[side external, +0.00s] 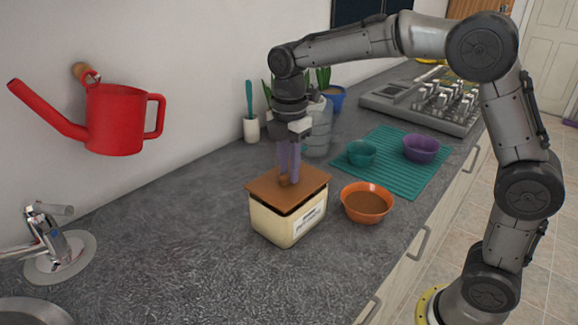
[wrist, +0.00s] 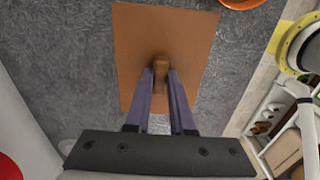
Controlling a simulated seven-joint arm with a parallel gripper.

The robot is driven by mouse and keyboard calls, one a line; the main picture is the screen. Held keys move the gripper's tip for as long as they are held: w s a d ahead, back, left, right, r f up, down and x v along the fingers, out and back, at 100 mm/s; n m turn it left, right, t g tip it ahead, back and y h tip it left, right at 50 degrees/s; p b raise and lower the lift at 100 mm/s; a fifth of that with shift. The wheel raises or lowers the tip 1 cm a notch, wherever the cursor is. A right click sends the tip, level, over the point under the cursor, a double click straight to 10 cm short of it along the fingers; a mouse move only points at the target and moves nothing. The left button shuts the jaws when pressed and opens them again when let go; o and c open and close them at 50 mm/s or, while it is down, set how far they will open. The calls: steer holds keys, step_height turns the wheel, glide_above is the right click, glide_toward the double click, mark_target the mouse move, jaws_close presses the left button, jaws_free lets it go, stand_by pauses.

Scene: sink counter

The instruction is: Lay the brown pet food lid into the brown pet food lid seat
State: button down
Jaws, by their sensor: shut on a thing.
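The brown pet food lid (side external: 272,184) is a flat brown rectangle with a small knob on top. It is over the cream pet food box (side external: 279,223), whose dark upper rim shows just under the lid's front edge. The lid looks slightly turned or offset against the box, and I cannot tell whether it rests fully in its seat. My gripper (side external: 289,180) points down and is shut on the lid's knob. In the wrist view the lid (wrist: 190,45) fills the middle, with the knob between my fingertips (wrist: 160,68). The lid hides the box there.
An orange bowl (side external: 366,204) with brown contents stands right of the box. A teal mat (side external: 393,172) holds a teal bowl (side external: 361,153) and a purple bowl (side external: 421,148). A clear bottle (side external: 318,130) and plants stand behind. The counter left of the box is clear.

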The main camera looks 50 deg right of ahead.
mark_target(288, 172)
steer(key=shift+f, duration=0.85)
steer(key=c, duration=0.7)
jaws_free()
steer(key=shift+r, duration=0.15)
step_height(288, 172, up, 14)
steer(key=shift+f, duration=0.2)
